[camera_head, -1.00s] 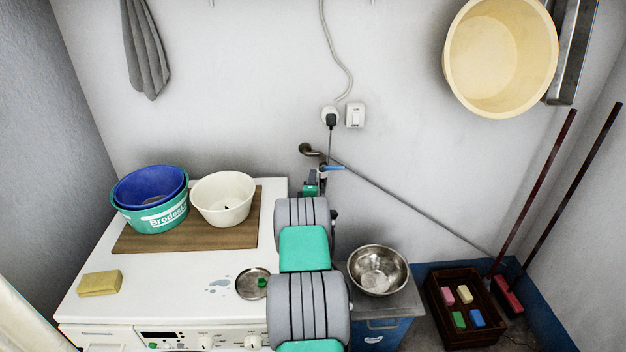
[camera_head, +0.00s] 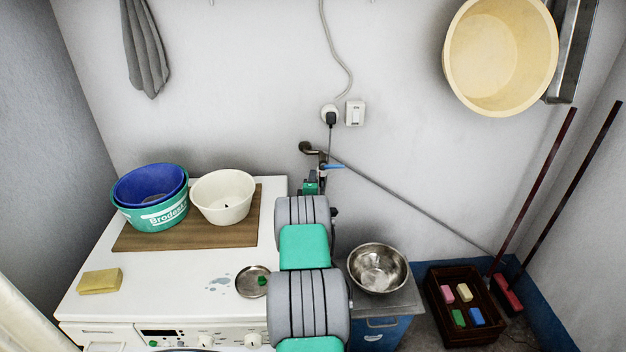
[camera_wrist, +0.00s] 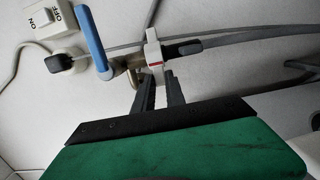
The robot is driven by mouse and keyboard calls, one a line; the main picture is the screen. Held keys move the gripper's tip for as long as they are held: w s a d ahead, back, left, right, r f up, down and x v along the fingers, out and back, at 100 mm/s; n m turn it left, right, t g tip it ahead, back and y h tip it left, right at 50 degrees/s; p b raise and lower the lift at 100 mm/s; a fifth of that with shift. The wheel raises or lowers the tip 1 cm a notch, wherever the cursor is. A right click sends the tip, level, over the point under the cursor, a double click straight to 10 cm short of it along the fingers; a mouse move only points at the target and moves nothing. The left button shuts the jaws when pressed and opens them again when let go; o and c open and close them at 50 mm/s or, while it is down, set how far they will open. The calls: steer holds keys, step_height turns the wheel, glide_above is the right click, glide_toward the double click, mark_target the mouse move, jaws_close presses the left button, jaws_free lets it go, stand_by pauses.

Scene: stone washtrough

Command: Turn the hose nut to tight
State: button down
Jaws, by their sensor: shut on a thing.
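The hose nut (camera_wrist: 153,48) is a white collar with a small red mark, on the tap below the wall pipe. My gripper (camera_wrist: 157,74) is shut on it, with one dark finger on each side. The tap (camera_wrist: 132,62) has a blue lever (camera_wrist: 92,40) beside the nut. A grey hose (camera_wrist: 240,34) with a black end piece (camera_wrist: 184,48) leads away from the nut. In the head view, my arm and gripper cover the nut, and only the tap's blue lever (camera_head: 333,167) and pipe (camera_head: 308,148) show clearly.
A plug in a socket (camera_head: 330,114) and a wall switch (camera_head: 355,113) sit above the tap. A white washing machine (camera_head: 200,262) with basins on a board (camera_head: 238,230) stands left. A steel bowl (camera_head: 378,267) stands right of my arm.

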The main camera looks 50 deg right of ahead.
steer(key=shift+s+f+t+b, duration=0.15)
steer(key=shift+t+b, duration=0.15)
steer(key=shift+b, duration=0.3)
steer(key=s+n+t+y+b, duration=0.1)
steer(key=n+t+y+b, duration=0.1)
steer(key=b, duration=0.6)
steer(key=s+n+t+y+b, duration=0.1)
steer(key=n+t+y+b, duration=0.1)
steer(key=b, duration=0.5)
steer(key=s+d+n+t+y+b, duration=0.1)
steer(key=n+t+y+b, duration=0.1)
steer(key=b, duration=0.6)
steer(key=shift+d+f+n+y+b, duration=0.15)
steer(key=shift+n+y+b, duration=0.25)
steer(key=shift+y, duration=0.9)
steer(key=shift+s+d+r+n+t+y+b, duration=0.15)
steer(key=shift+n+t+y+b, duration=0.1)
steer(key=shift+n+y, duration=0.3)
steer(key=shift+s+r+n+t+y+b, duration=0.15)
steer(key=shift+n+t+y+b, duration=0.15)
steer(key=shift+y, duration=0.35)
steer(key=shift+r+n+y, duration=0.1)
steer(key=shift+n+y, duration=0.15)
steer(key=shift+y, duration=0.05)
steer(key=c, duration=1.4)
jaws_free()
steer(key=shift+s, duration=0.1)
